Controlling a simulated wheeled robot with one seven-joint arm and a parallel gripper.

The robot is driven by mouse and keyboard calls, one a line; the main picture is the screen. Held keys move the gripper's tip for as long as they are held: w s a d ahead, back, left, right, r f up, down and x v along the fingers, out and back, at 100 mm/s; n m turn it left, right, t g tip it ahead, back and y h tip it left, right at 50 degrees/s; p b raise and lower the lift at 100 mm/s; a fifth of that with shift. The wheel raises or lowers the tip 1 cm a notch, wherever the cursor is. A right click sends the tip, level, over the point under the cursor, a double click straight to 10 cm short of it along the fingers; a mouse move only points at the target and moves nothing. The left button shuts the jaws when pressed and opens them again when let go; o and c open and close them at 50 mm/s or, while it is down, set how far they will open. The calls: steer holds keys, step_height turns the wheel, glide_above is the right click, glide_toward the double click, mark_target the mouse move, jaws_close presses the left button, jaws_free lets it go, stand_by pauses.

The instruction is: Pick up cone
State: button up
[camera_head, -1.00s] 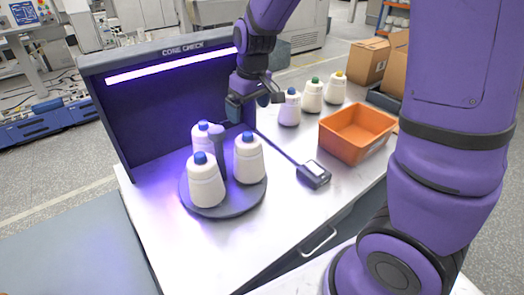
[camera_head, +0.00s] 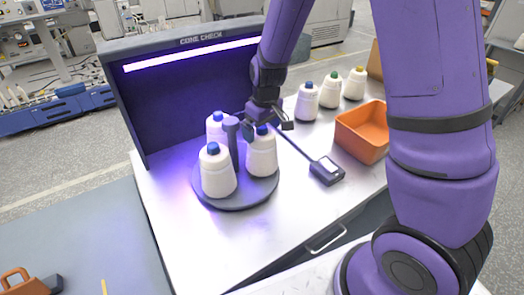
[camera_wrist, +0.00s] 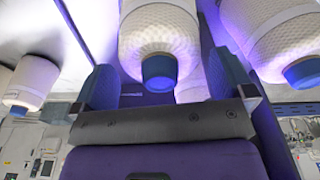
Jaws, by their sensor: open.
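Three white cones with blue tips stand upright on a round dark turntable (camera_head: 238,203): a front-left cone (camera_head: 218,174), a right cone (camera_head: 262,157) and a rear cone (camera_head: 216,122), partly hidden. My gripper (camera_head: 258,124) is open and empty, at the top of the right cone. In the wrist view, one cone (camera_wrist: 160,30) with a blue tip shows ahead, between the two blue fingers of my gripper (camera_wrist: 162,82). Another blue-tipped cone (camera_wrist: 275,32) is to the right there. I cannot tell whether the fingers touch the cone.
A grey post (camera_head: 232,140) rises from the turntable's middle. A lit "CONE CHECK" booth (camera_head: 180,105) stands behind. Cones with blue, green and yellow tips (camera_head: 330,92) stand at the back right. An orange bin (camera_head: 362,133) and a small dark device (camera_head: 327,171) are on the right.

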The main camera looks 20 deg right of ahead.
steer(key=shift+w+f, duration=0.15)
steer(key=shift+f, duration=0.8)
steer(key=c, duration=1.2)
step_height(320, 180, up, 28)
steer(key=shift+r, duration=0.1)
steer(key=shift+r, duration=9.95)
steer(key=shift+f, duration=0.1)
